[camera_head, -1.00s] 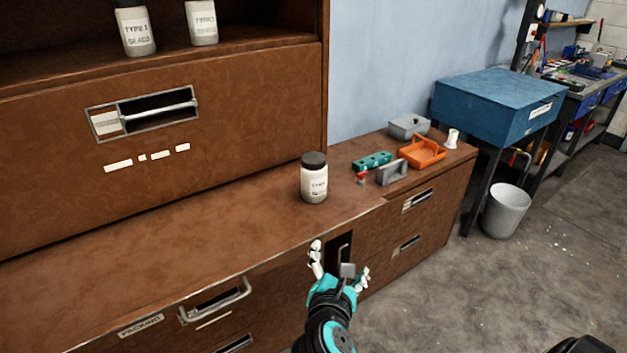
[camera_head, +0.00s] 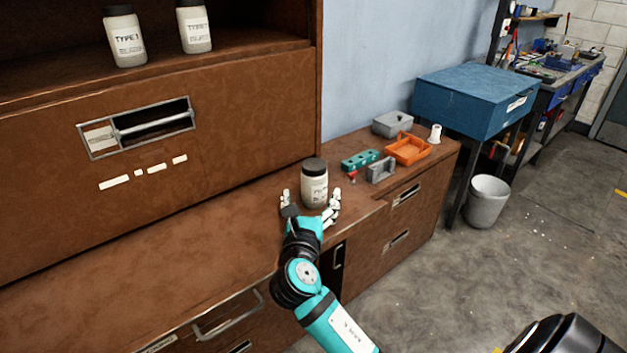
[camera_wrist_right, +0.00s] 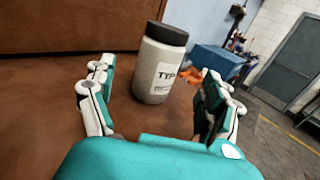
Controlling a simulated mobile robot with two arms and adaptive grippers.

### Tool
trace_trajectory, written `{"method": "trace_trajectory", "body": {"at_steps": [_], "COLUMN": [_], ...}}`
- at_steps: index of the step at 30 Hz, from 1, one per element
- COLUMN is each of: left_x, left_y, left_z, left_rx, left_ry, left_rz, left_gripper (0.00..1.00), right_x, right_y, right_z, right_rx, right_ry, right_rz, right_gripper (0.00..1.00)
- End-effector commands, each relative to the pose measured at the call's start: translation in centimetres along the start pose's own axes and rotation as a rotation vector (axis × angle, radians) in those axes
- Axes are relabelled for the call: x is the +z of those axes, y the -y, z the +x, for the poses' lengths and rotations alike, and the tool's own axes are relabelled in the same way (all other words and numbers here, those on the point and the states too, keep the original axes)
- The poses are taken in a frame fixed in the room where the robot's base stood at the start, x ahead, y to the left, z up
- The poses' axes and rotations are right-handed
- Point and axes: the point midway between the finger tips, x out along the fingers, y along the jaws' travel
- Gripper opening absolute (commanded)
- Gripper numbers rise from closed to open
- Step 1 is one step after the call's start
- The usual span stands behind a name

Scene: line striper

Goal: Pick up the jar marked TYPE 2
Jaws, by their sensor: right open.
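A white jar with a black lid (camera_head: 314,180) stands upright on the brown cabinet top; its label begins "TYPE", but I cannot read the number. It also shows in the right wrist view (camera_wrist_right: 160,65). My right gripper (camera_head: 312,205) is open, with its fingers on either side of the jar's near side. In the wrist view the right gripper (camera_wrist_right: 158,98) has the jar ahead between its fingers, apart from both. Two similar jars stand on the upper shelf, one marked TYPE 1 (camera_head: 125,38) and another (camera_head: 194,28). My left gripper is out of view.
Right of the jar are a teal block (camera_head: 361,160), a grey holder (camera_head: 380,170), an orange tray (camera_head: 408,149), a grey bin (camera_head: 392,124) and a white spool (camera_head: 435,134). The cabinet top (camera_head: 170,245) left of the jar is clear. The tall cabinet front stands behind.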

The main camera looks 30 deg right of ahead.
Motion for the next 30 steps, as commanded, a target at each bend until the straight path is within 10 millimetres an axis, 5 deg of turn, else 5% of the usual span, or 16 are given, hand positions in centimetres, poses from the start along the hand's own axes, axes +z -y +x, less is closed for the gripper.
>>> {"method": "trace_trajectory", "body": {"at_steps": [18,26,30], "left_x": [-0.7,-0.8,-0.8], "left_y": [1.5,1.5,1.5], "left_z": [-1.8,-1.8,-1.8], "left_rx": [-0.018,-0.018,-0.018], "left_ry": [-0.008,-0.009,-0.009], "left_rz": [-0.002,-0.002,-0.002], "left_gripper": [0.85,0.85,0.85], "right_x": [0.3,0.2,0.2], "right_y": [-0.1,-0.1,-0.1], "right_z": [6.8,7.2,7.2], "right_rx": [0.0,0.001,0.001], "right_ry": [0.0,-0.001,-0.001], "right_rz": [0.0,0.001,0.001], "right_gripper": [0.85,0.85,0.7]}}
